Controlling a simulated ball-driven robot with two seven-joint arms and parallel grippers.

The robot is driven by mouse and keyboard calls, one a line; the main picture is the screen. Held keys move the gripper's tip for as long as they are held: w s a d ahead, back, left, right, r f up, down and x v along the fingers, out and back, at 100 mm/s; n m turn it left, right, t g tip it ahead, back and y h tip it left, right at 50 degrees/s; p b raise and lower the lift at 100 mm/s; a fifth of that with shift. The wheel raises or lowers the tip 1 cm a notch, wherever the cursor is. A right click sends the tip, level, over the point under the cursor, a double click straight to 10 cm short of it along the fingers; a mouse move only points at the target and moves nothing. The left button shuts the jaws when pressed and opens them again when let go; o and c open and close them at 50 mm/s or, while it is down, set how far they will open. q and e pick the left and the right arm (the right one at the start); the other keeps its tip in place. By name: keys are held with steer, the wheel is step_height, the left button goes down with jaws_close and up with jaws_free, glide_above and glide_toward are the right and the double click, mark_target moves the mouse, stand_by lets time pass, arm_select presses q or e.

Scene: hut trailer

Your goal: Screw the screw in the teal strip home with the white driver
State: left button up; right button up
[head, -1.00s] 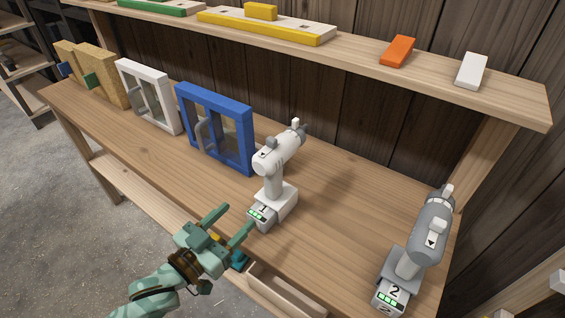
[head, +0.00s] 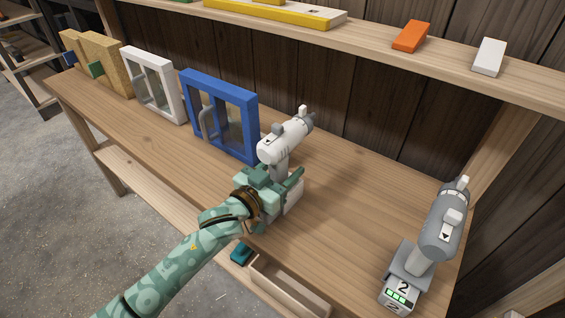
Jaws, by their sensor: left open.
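The white driver (head: 284,140) stands upright on its base on the workbench, marked 1 in the earlier frame, its nose pointing up and right. My left gripper (head: 283,170) is open at the driver's handle, with its fingers on either side of it. I cannot tell whether they touch it. The gripper hides the lower handle and part of the base. A small teal piece (head: 241,252) shows low by the bench's front edge, partly behind my arm. I cannot tell whether it is the teal strip. No screw can be made out. My right gripper is out of view.
A grey driver (head: 443,225) marked 2 stands on the bench at the right. A blue framed window (head: 219,80) and a white one (head: 153,85) stand behind left. An orange block (head: 411,37) and a white block (head: 489,57) lie on the upper shelf. An open wooden box (head: 288,288) is below.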

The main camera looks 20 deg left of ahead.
arm_select(q)
jaws_close()
steer(key=shift+r, duration=0.15)
steer(key=shift+r, duration=0.1)
